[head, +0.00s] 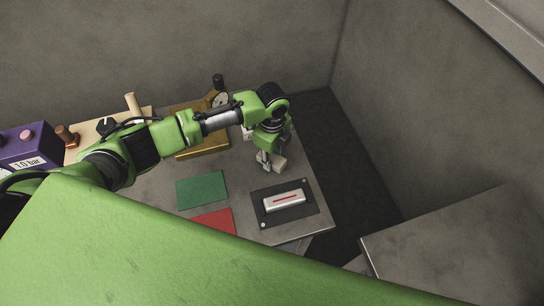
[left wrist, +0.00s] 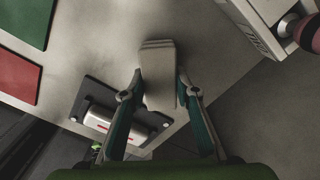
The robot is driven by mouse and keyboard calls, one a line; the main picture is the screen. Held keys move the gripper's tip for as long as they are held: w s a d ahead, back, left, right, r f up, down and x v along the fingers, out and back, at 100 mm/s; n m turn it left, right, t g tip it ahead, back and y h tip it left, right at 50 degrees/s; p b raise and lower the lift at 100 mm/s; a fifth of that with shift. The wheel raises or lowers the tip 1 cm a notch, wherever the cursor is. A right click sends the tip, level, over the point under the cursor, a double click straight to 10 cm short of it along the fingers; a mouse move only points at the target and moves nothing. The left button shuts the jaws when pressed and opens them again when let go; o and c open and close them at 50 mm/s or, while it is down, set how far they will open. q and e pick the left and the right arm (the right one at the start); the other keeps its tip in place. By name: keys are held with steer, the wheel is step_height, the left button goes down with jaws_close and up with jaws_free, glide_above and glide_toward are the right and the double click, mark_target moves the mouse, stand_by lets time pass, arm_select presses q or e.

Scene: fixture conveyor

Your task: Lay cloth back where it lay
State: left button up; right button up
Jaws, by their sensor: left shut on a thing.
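My left gripper (head: 265,160) is above the right part of the grey table (head: 245,165), beyond the dark plate. In the left wrist view the left gripper (left wrist: 158,92) has its two fingers on either side of a folded pale grey cloth (left wrist: 157,60) and is shut on it. The cloth (head: 279,164) shows only small in the head view, beside the fingers. I cannot tell whether it touches the table. My right gripper is not in view.
A white block with a red line (head: 284,201) lies on a dark plate (head: 306,217) near the table's right edge. A green mat (head: 202,189) and a red mat (head: 213,221) lie left of it. A purple box (head: 30,143) stands far left.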

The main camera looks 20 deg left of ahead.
mark_target(272, 157)
arm_select(q)
steer(key=shift+f, duration=0.55)
steer(key=o, duration=1.1)
step_height(272, 157, up, 12)
